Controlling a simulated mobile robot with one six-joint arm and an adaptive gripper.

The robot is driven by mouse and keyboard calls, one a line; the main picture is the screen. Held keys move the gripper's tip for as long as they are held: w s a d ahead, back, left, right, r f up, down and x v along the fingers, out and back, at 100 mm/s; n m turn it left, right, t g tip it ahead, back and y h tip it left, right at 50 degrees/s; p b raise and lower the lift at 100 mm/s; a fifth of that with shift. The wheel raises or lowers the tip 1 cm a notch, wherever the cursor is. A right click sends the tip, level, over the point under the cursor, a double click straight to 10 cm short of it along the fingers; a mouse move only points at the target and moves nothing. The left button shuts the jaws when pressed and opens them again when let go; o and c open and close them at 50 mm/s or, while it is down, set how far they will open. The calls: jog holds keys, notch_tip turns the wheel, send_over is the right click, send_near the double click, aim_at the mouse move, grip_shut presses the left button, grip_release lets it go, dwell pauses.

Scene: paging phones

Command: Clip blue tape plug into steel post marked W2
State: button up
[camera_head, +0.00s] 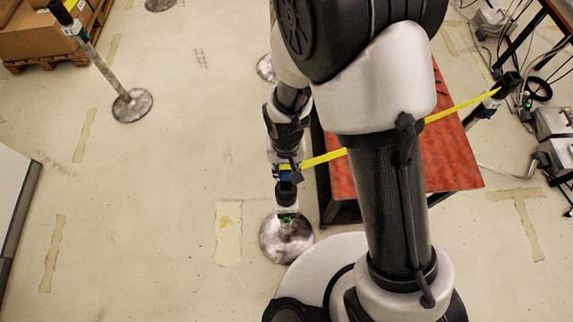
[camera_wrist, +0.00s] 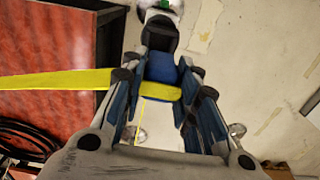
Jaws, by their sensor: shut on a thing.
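My gripper (camera_head: 287,160) is shut on the blue tape plug (camera_wrist: 165,68), which sits between the fingers in the wrist view (camera_wrist: 160,78). A yellow tape (camera_wrist: 55,79) runs from the plug to the left there, and to the right in the head view (camera_head: 322,158). The plug is right at the black head (camera_wrist: 160,35) of a steel post. In the head view that post (camera_head: 287,212) stands upright below my gripper on a round base (camera_head: 286,240). I cannot tell whether the plug is seated or just touching. No W2 mark is readable.
A red-topped table (camera_head: 455,160) stands close on the right, with the tape crossing over it to another post (camera_head: 508,82). A black cable coil (camera_wrist: 25,138) lies at lower left in the wrist view. Another post (camera_head: 104,68) stands upper left. The left floor is mostly clear.

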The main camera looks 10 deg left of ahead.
jog(key=shift+f+b, duration=3.25)
jog(key=shift+f, duration=0.95)
jog(key=shift+f+b, duration=0.6)
jog(key=shift+b, duration=0.05)
jog(key=o, duration=0.8)
jog(key=shift+c, duration=0.2)
jog(key=shift+r+p, duration=4)
jog(key=shift+r, duration=1.55)
